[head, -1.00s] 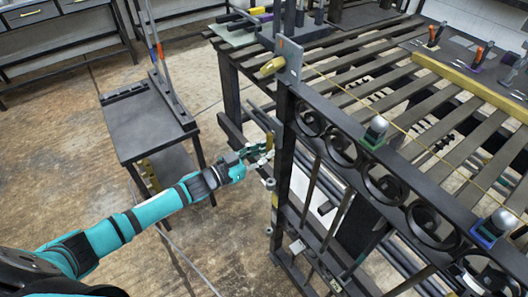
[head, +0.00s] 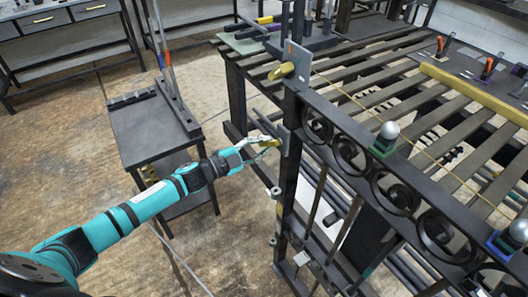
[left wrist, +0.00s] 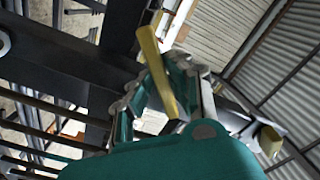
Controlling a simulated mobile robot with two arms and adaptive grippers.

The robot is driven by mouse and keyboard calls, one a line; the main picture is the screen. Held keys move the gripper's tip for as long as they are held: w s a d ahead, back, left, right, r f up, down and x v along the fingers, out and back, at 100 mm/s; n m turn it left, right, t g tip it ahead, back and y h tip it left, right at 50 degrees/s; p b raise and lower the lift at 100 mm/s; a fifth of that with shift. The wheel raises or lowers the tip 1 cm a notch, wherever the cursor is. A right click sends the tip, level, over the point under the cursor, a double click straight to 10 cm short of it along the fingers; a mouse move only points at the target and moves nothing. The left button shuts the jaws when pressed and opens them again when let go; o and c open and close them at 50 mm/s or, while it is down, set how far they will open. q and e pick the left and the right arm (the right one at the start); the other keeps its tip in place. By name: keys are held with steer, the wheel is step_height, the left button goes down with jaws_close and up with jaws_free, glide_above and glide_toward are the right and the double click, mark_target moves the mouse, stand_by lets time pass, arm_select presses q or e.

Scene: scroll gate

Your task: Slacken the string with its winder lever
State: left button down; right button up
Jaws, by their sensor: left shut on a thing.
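A yellow winder lever (head: 271,143) sits by a grey plate (head: 285,141) on the side of the dark gate post. My left gripper (head: 262,147) reaches it from the left and is shut on it. In the left wrist view the yellow lever (left wrist: 155,70) stands tilted between the fingers of my left gripper (left wrist: 163,88). The thin yellow string (head: 380,114) runs from the plate at the post top along the gate's upper rail toward the right. A brass piece (head: 283,71) is on that top plate. My right gripper is out of view.
The black gate with scrolls (head: 347,152) fills the right, beside a slatted table (head: 385,62). A small dark side table (head: 150,128) is behind my left arm. The floor at left is clear.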

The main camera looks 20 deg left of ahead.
arm_select(q)
steer(key=shift+w+a+r+m+b, duration=0.2)
steer(key=shift+r+m, duration=0.4)
steer(key=shift+m, duration=0.75)
steer(key=shift+w+a+r+m+b, duration=0.15)
steer(key=shift+r+m, duration=0.4)
steer(key=shift+m, duration=0.85)
steer(key=shift+w+a+r+m+b, duration=0.15)
steer(key=shift+r+m, duration=0.45)
steer(key=shift+m, duration=0.75)
steer(key=shift+s+r, duration=0.1)
steer(key=c, duration=1.3)
jaws_free()
steer(key=v, duration=1.2)
steer(key=shift+a, duration=0.1)
